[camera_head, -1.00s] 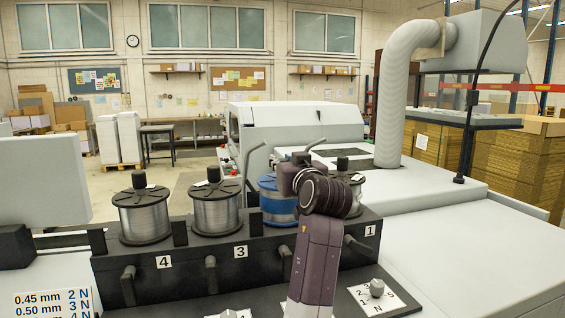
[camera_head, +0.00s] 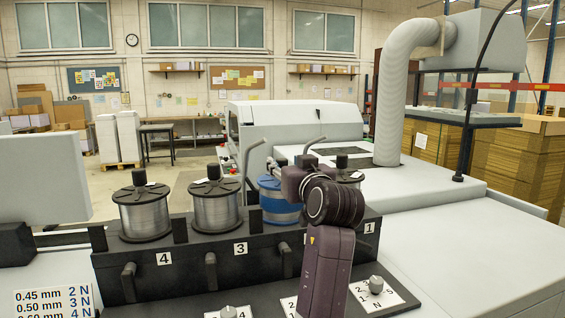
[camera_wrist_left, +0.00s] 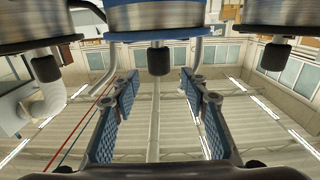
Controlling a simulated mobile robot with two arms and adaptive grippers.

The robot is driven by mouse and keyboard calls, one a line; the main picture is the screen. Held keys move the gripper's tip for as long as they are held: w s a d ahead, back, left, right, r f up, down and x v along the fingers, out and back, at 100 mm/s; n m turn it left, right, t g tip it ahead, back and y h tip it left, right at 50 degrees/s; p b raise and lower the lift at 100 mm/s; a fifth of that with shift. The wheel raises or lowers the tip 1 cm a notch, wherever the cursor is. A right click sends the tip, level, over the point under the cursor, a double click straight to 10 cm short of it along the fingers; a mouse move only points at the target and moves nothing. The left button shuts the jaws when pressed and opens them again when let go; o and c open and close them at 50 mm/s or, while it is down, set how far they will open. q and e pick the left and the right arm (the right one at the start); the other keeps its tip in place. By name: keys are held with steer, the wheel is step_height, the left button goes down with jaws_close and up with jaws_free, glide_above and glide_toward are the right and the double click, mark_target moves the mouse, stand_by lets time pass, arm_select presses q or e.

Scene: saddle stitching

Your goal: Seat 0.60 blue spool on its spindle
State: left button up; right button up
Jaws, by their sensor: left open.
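The blue spool (camera_head: 274,204) stands in the row on the black rack, between the spool at number 3 and the rightmost spool, partly hidden by my left arm. It also shows at the top middle of the left wrist view (camera_wrist_left: 155,17), with a dark knob (camera_wrist_left: 158,58) at its centre. My left gripper (camera_wrist_left: 160,92) is open and empty, its two blue-padded fingers spread either side of that knob's line and apart from the spool. In the head view the gripper's wrist hides its fingertips. Whether the spool sits fully down cannot be told. My right gripper is not in view.
Silver wire spools stand at number 4 (camera_head: 144,212), at number 3 (camera_head: 216,205) and at the right end (camera_head: 349,177). Black dividers separate them. Bent grey rods (camera_head: 254,160) rise behind the blue spool. Dial plates (camera_head: 399,292) lie in front.

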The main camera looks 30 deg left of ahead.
arm_select(q)
steer(key=shift+r+v, duration=0.2)
steer(key=shift+v, duration=1.8)
